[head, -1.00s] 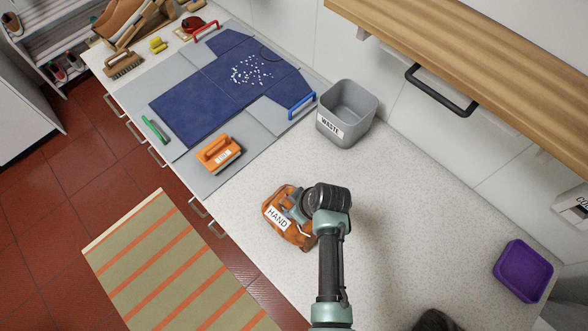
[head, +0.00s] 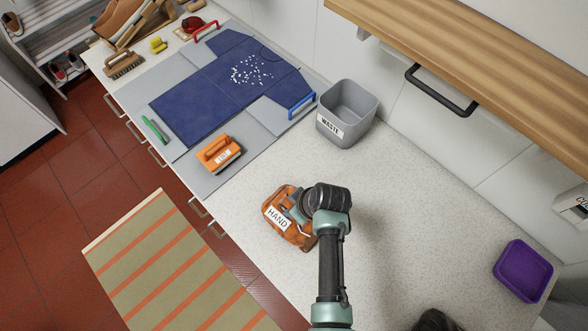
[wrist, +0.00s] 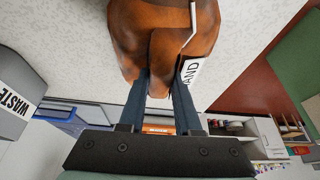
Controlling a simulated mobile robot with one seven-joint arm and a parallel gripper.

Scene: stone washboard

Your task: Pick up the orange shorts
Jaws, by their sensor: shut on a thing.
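The orange shorts (head: 278,230) are a bunched orange-brown bundle with a white label reading "HAND". They are over the near part of the speckled counter, close to its left edge. In the wrist view the shorts (wrist: 165,35) fill the top middle, with part of the label at the right. My gripper (wrist: 160,88) is shut on the shorts, its two dark fingers on either side of a fold. In the head view my wrist covers the right side of the shorts and the fingers are mostly hidden. I cannot tell whether the shorts still touch the counter.
A grey bin marked "WASTE" (head: 335,131) stands behind, against the wall. A purple tray (head: 523,271) sits at right. A wooden shelf (head: 480,50) overhangs the counter. The counter's middle is clear.

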